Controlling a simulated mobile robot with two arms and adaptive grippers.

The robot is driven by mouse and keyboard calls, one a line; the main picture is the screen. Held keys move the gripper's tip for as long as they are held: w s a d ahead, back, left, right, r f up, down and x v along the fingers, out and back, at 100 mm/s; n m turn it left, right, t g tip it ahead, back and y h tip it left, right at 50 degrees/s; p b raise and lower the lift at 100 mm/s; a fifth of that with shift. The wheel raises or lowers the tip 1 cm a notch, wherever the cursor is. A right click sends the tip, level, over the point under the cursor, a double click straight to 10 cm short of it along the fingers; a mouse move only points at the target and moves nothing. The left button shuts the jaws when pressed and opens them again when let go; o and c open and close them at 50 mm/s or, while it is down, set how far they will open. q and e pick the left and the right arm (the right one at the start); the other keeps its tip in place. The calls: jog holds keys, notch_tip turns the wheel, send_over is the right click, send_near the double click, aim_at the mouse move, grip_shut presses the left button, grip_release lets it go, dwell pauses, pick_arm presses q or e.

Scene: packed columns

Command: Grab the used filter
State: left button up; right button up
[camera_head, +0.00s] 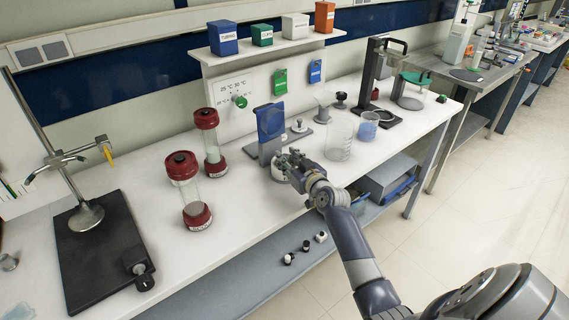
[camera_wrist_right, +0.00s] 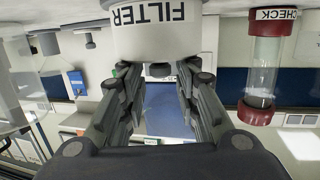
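A low white round piece labelled FILTER (camera_wrist_right: 155,32) fills the top middle of the right wrist view, where the scene appears upside down. A small grey knob (camera_wrist_right: 159,70) shows at its edge. In the head view the white piece (camera_head: 279,174) sits on the bench, partly hidden by my right gripper (camera_head: 284,160). The two fingers of my right gripper (camera_wrist_right: 160,80) are apart, one on each side of the knob. I see no clear contact. Whether this piece is the used filter or its holder, I cannot tell. My left gripper is not in view.
Two red-capped glass columns (camera_head: 184,190) (camera_head: 208,142) stand left of my right gripper. A blue panel on a grey stand (camera_head: 270,130) is close behind it. A glass beaker (camera_head: 339,138) and a blue-filled beaker (camera_head: 368,126) stand to the right. The front bench edge is near.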

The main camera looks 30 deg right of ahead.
jog(key=shift+c, duration=0.4)
jog(key=c, duration=0.6)
jog(key=shift+o, duration=0.2)
jog(key=shift+r, duration=0.1)
